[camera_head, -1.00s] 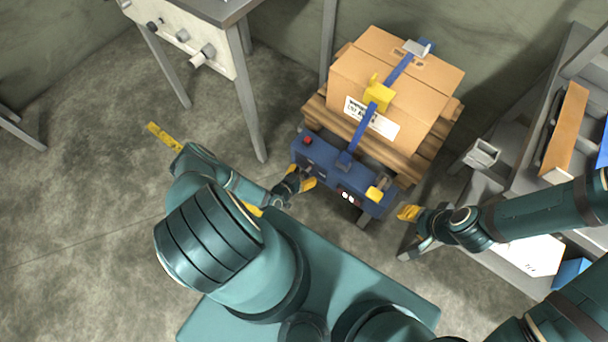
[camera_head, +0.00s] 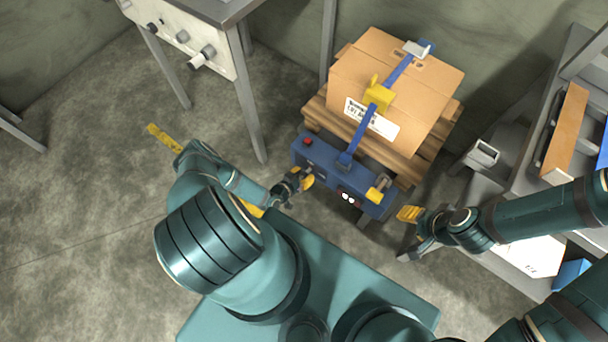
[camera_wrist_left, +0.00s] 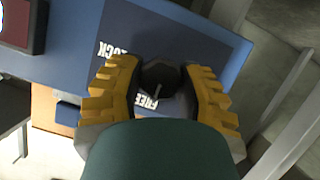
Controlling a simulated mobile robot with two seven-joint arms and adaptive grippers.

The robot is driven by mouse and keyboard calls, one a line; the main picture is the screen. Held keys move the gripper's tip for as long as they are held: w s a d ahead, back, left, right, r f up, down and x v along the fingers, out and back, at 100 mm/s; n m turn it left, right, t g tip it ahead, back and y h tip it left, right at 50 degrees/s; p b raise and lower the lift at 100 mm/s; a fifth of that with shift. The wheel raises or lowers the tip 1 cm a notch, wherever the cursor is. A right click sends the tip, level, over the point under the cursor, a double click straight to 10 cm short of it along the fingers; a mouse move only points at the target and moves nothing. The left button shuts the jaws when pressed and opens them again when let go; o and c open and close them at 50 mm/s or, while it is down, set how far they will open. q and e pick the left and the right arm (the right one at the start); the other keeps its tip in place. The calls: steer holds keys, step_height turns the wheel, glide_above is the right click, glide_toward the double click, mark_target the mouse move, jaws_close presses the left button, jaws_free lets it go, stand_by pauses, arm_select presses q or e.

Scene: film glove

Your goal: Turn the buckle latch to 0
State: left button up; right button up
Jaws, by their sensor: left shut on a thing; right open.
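A yellow buckle (camera_head: 378,97) with a raised lever sits on the blue strap (camera_head: 361,130) over a cardboard box (camera_head: 432,85). A blue panel (camera_head: 323,168) stands in front of the box. My left gripper (camera_head: 306,181) is at the panel's near face. The words LOCK and FREE, upside down, are by the knob; FREE is partly hidden. My right gripper (camera_head: 407,233) is open and empty, right of the panel.
The box rests on a wooden pallet (camera_head: 329,120). The panel carries a red button (camera_head: 308,141), a small display (camera_head: 348,197) and a yellow-tipped part (camera_head: 376,195). A grey shelf unit (camera_head: 497,180) stands at right, and a bench (camera_head: 226,10) at upper left.

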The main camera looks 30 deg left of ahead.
stand_by(0.3)
arm_select(q)
steer(key=o, duration=1.2)
steer(key=v, duration=1.2)
